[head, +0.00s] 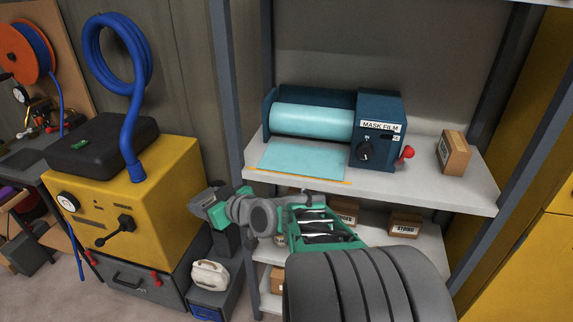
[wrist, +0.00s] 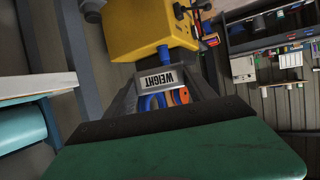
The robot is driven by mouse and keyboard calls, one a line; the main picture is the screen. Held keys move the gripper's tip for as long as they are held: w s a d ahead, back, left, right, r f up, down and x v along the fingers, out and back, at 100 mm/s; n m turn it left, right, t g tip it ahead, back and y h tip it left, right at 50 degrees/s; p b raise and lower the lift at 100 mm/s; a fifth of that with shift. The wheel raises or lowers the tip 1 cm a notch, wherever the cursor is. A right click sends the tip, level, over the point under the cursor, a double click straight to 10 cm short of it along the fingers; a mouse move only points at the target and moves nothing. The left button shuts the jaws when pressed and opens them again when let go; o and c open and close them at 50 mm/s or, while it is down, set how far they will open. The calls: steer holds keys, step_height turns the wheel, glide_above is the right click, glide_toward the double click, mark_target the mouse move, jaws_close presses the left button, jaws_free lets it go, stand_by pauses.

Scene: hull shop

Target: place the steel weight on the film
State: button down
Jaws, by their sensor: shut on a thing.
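The steel weight (wrist: 162,78) is a grey block labelled WEIGHT, held between the two fingers of my gripper (wrist: 163,85) in the wrist view. In the head view my gripper (head: 206,201) is left of the shelf's front left corner, in front of the yellow machine; the weight cannot be made out clearly there. The film (head: 303,160) is a pale cyan sheet lying flat on the upper shelf, coming off a cyan roll (head: 310,121) in a blue dispenser labelled MASK FILM (head: 380,105). The film's top is bare. The roll also shows at left in the wrist view (wrist: 20,130).
The white shelf (head: 430,190) has a grey upright (head: 228,90) at its left, near my gripper. A red-knobbed lever (head: 406,153) and a small cardboard box (head: 454,152) are right of the film. A yellow machine (head: 150,215) with a blue hose (head: 131,130) stands left.

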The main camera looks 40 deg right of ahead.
steer(key=s+d+r+m+h+b, duration=0.1)
steer(key=s+d+r, duration=0.35)
steer(key=d, duration=0.25)
steer(key=s+d+r+m+h, duration=0.2)
steer(key=s+d+r, duration=0.25)
steer(key=d, duration=0.35)
steer(key=s+d+r+m+h+b, duration=0.1)
steer(key=s+d+r, duration=0.35)
steer(key=d, duration=0.25)
steer(key=p, duration=0.3)
glide_above(304, 168)
steer(key=f, duration=0.9)
steer(key=shift+s+a, duration=0.1)
steer(key=shift+s, duration=0.1)
steer(key=shift+w+f, duration=0.2)
steer(key=shift+f, duration=0.15)
steer(key=f, duration=0.1)
steer(key=f+p, duration=0.1)
steer(key=f, duration=0.1)
steer(key=shift+w+d+f+p, duration=0.1)
steer(key=shift+d+f+p, duration=0.1)
steer(key=shift+p, duration=0.1)
steer(key=shift+f+h+b, duration=0.2)
steer(key=shift+h+b, duration=0.1)
steer(key=shift+b, duration=0.1)
steer(key=shift+c, duration=1.6)
jaws_free()
steer(key=shift+a, duration=0.1)
